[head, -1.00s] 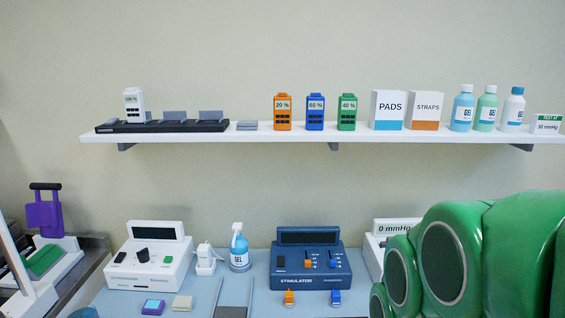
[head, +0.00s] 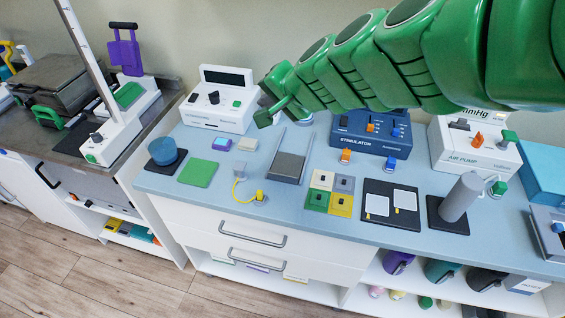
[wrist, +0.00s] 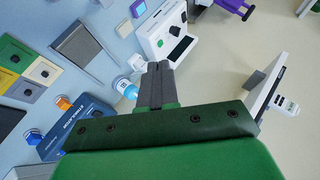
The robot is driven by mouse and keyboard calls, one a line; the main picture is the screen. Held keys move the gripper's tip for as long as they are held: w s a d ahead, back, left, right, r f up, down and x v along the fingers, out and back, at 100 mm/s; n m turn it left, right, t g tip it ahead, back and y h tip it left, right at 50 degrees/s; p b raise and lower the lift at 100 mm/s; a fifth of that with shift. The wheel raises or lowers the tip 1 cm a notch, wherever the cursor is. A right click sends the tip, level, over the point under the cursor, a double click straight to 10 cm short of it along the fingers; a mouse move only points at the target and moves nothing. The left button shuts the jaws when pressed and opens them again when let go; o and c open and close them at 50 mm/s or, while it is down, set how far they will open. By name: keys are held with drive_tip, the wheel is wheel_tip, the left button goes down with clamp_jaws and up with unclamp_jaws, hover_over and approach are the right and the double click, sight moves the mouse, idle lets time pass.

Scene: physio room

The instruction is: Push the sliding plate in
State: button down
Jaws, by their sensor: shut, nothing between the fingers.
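The sliding plate (head: 287,168) is a dark grey plate at the near end of two thin rails on the blue counter, left of the stimulator. It also shows at the upper left of the wrist view (wrist: 84,44). My gripper (head: 266,116) is shut and empty, in the air between the white console and the stimulator, beyond the plate and apart from it. Its closed grey fingers show in the wrist view (wrist: 156,76). My green arm hides part of the back of the counter.
A white console (head: 218,102) stands behind left and the blue stimulator (head: 375,135) behind right. A gel bottle (wrist: 124,86) is close to my fingers in the wrist view. Colour tiles (head: 330,192) lie right of the plate. A yellow plug (head: 260,195) is in front of it.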

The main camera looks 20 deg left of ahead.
drive_tip(key=w+a+m+t, duration=0.3)
drive_tip(key=w+a+m, duration=0.2)
drive_tip(key=w+a, duration=0.15)
wheel_tip(320, 180, down, 5)
drive_tip(key=w+a+m+h, duration=0.2)
drive_tip(key=m+h, duration=0.2)
drive_tip(key=s+d+f+m+g+h, duration=0.4)
drive_tip(key=s+f+h, duration=0.5)
drive_tip(key=s+f, duration=0.6)
drive_tip(key=m, duration=0.1)
approach(286, 181)
drive_tip(key=shift+t, duration=0.4)
drive_tip(key=s+f, duration=0.1)
drive_tip(key=d+f, duration=0.1)
drive_tip(key=f, duration=0.1)
drive_tip(key=s+d+f, duration=0.1)
drive_tip(key=shift+s+f, duration=0.15)
drive_tip(key=shift+s, duration=0.15)
drive_tip(key=w, duration=0.2)
drive_tip(key=shift+w, duration=1.1)
